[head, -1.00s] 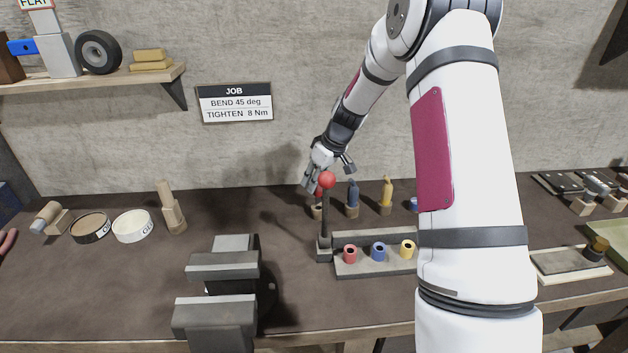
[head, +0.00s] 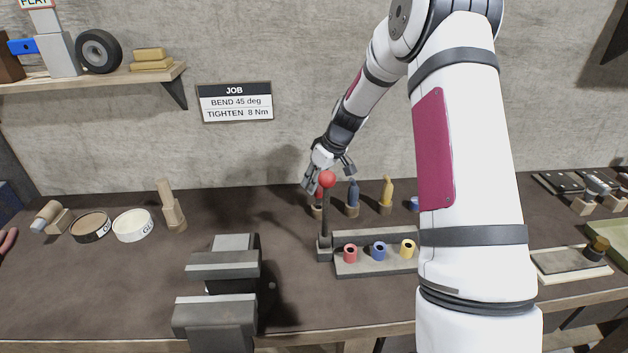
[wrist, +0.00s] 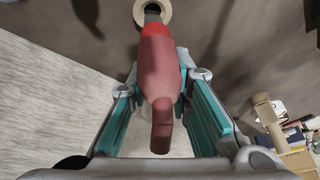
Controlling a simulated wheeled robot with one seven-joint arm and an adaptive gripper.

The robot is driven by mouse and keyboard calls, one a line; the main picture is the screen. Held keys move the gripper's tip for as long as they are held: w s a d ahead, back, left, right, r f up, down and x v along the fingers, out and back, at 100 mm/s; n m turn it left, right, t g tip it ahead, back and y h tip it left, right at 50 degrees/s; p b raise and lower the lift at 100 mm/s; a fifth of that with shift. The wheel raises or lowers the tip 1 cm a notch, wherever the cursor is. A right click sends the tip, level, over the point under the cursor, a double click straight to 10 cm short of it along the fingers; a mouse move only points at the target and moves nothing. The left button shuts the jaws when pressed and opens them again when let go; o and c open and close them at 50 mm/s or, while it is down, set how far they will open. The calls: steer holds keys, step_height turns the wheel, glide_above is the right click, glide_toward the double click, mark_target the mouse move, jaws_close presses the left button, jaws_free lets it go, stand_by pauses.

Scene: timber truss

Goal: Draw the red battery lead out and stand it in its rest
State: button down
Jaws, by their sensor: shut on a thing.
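The red battery lead (wrist: 160,80) is between the two jaws of my gripper (wrist: 158,112) in the wrist view. Its grey tip points at a pale round wooden rest (wrist: 166,8) at the top edge and overlaps its hole; I cannot tell how deep it sits. In the head view my gripper (head: 312,184) is at the back of the bench, over the wooden rest (head: 317,212), partly behind a red ball knob. Only a bit of the red lead (head: 319,194) shows there. The red socket (head: 350,255) in the grey block at the front is empty.
A lever with a red ball knob (head: 327,180) stands right in front of my gripper. Blue (head: 352,194) and yellow (head: 387,190) leads stand in rests to the right. A grey vise (head: 224,265) is front left.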

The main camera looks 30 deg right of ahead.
steer(key=shift+f, duration=0.95)
steer(key=shift+f, duration=0.35)
steer(key=shift+f+b, duration=0.35)
steer(key=shift+f, duration=0.3)
steer(key=c, duration=1.4)
jaws_free()
steer(key=shift+o, duration=0.2)
steer(key=v, duration=1.2)
